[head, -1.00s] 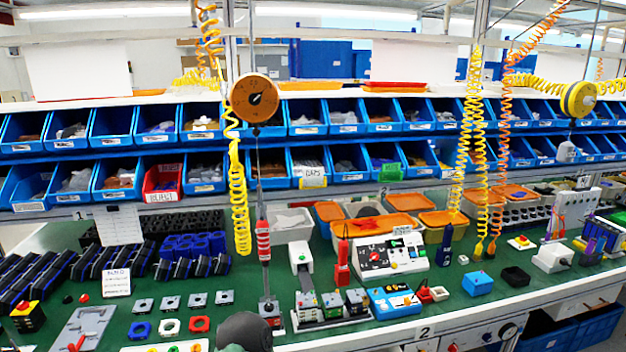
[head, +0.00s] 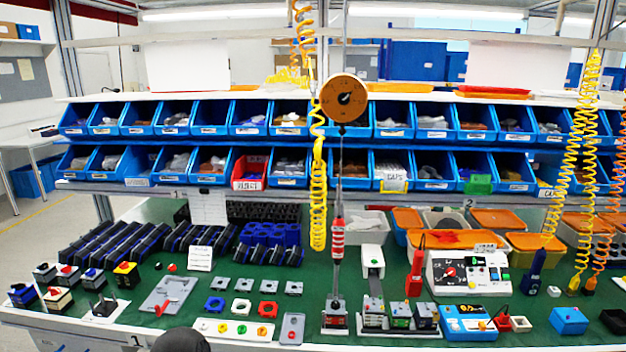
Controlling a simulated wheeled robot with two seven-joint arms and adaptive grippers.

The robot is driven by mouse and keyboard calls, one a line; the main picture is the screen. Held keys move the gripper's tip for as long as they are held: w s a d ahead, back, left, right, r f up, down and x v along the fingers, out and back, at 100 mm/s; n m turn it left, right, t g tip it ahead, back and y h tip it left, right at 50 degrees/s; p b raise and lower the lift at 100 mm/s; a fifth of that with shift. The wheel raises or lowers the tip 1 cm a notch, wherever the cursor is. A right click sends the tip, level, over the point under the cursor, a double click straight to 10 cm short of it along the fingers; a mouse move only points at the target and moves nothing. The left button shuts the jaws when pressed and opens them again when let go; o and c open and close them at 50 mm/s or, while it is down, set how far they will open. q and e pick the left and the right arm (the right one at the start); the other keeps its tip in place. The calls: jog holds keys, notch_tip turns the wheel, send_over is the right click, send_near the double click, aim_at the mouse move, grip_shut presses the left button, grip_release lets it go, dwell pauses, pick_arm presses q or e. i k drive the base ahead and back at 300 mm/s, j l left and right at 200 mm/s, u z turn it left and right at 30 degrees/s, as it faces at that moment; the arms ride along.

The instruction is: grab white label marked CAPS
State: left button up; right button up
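A second white label (head: 547,192) sits on the rack's lower edge farther right, partly beside a yellow coiled hose. The lettering on both is small and blurred; the right one seems to begin with "CA", but I cannot read either with certainty. Neither gripper can be made out. A dark rounded shape (head: 180,341) shows at the bottom edge, and I cannot tell what it is.
A green workbench (head: 140,285) crowded with small parts and switch boxes lies below the bins. An orange reel (head: 343,98) with a hanging cable and yellow coiled hoses (head: 318,190) hang in front of the rack. Open floor (head: 25,235) shows at the left.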

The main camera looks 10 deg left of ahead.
aim_at(393, 181)
jog(key=l+u, duration=0.4)
jog(key=i+l+u, duration=0.1)
jog(key=l+u, duration=0.6)
jog(key=u, duration=0.15)
jog(key=k+l+u, duration=0.1)
jog(key=l+u, duration=0.3)
jog(key=k+l+u, duration=0.1)
jog(key=l+u, duration=0.15)
jog(key=u, duration=0.15)
